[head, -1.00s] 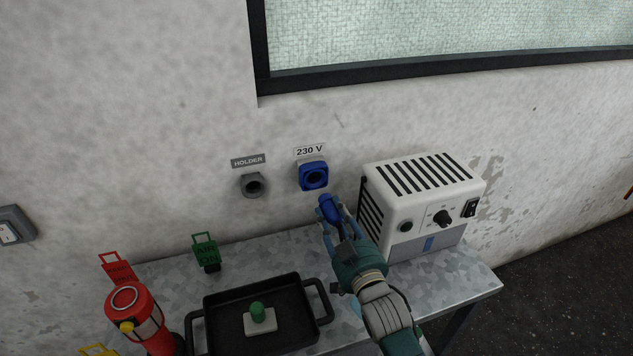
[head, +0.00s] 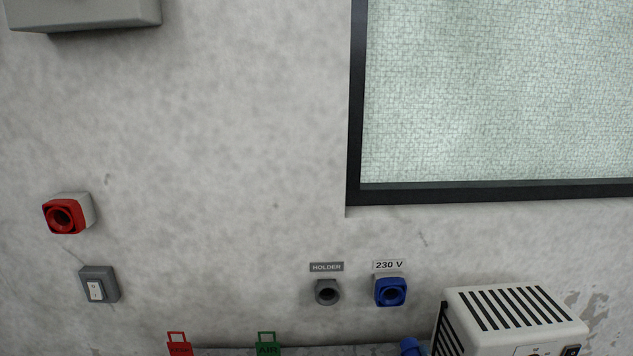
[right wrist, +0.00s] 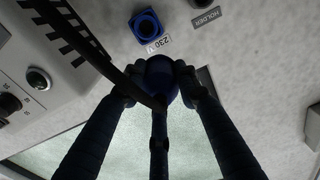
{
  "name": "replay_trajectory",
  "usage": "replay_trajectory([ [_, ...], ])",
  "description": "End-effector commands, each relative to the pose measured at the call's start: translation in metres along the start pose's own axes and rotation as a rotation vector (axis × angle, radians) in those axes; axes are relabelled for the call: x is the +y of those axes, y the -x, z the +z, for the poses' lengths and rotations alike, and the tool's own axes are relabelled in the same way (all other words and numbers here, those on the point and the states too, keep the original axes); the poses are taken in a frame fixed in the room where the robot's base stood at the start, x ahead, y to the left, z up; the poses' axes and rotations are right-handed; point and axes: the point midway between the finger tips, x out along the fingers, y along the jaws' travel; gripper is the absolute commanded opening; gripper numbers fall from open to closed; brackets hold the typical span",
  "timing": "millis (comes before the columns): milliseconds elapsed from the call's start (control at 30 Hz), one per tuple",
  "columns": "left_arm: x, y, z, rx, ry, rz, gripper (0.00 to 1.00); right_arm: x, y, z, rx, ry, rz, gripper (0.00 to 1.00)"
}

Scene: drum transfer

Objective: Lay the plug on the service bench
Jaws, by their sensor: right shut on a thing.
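The blue plug (right wrist: 160,76) is held between the dark fingers of my right gripper (right wrist: 158,84) in the right wrist view. The gripper is shut on it. In the head view the plug (head: 411,346) shows only at the bottom edge, below the blue 230 V socket (head: 390,291) and apart from it. The right gripper lies almost wholly below that frame. Only a thin strip of the service bench (head: 335,351) shows at the bottom edge. My left gripper is not in view.
A white slotted box (head: 515,310) stands to the right of the plug. A grey holder (head: 327,292) is left of the blue socket.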

Motion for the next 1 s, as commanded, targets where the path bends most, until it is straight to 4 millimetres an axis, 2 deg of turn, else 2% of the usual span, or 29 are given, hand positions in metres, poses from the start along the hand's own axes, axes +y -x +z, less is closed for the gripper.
replay_trajectory([
  [33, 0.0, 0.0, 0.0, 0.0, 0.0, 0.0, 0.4, 0.0, 0.015, -0.009, -0.001, -0.002, 0.006, 0.0],
  [100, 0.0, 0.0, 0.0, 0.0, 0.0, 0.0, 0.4, 0.001, 0.028, -0.019, 0.0, -0.003, 0.013, 0.0],
  [267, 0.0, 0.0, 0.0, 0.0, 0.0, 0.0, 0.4, 0.003, 0.044, -0.033, 0.001, -0.002, 0.024, 0.0],
  [633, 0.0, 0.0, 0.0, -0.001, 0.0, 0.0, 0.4, -0.003, 0.045, -0.035, 0.004, 0.001, -0.014, 0.0],
  [1000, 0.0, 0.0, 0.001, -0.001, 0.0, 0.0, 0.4, -0.041, 0.043, -0.04, 0.005, 0.006, -0.263, 0.0],
])
